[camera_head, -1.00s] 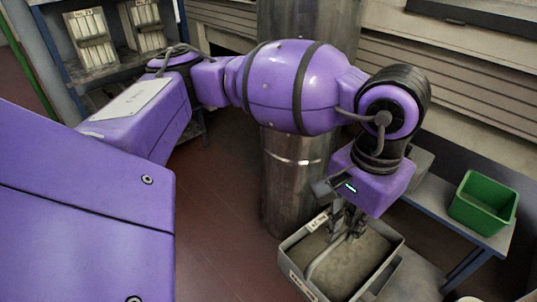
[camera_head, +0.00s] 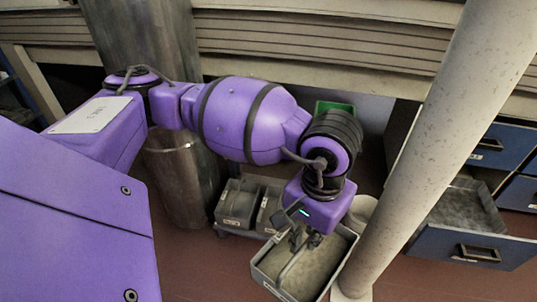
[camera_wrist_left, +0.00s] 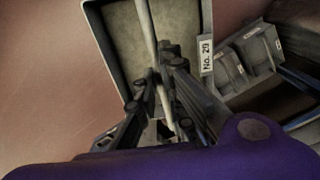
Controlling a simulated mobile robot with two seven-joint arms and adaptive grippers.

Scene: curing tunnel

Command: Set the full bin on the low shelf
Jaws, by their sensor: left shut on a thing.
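The full bin (camera_head: 268,284) is a grey open box with a tall handle, filled with a flat grey-beige load. My left gripper (camera_head: 298,243) points down and is shut on the bin's handle, holding the bin in front of the pillar's foot. In the left wrist view the fingers (camera_wrist_left: 160,88) close around the pale handle bar, and the bin (camera_wrist_left: 97,30) carries a label reading "No. 29". A low shelf (camera_head: 228,231) with two grey bins (camera_head: 238,205) shows behind and left of the held bin. My right gripper is not in view.
A slanted pale post (camera_head: 440,140) stands close to the right of the held bin. Beyond it is a blue drawer cabinet (camera_head: 470,250) with a drawer pulled out. A green bin (camera_head: 335,107) sits behind my arm. A metal column (camera_head: 178,185) stands left.

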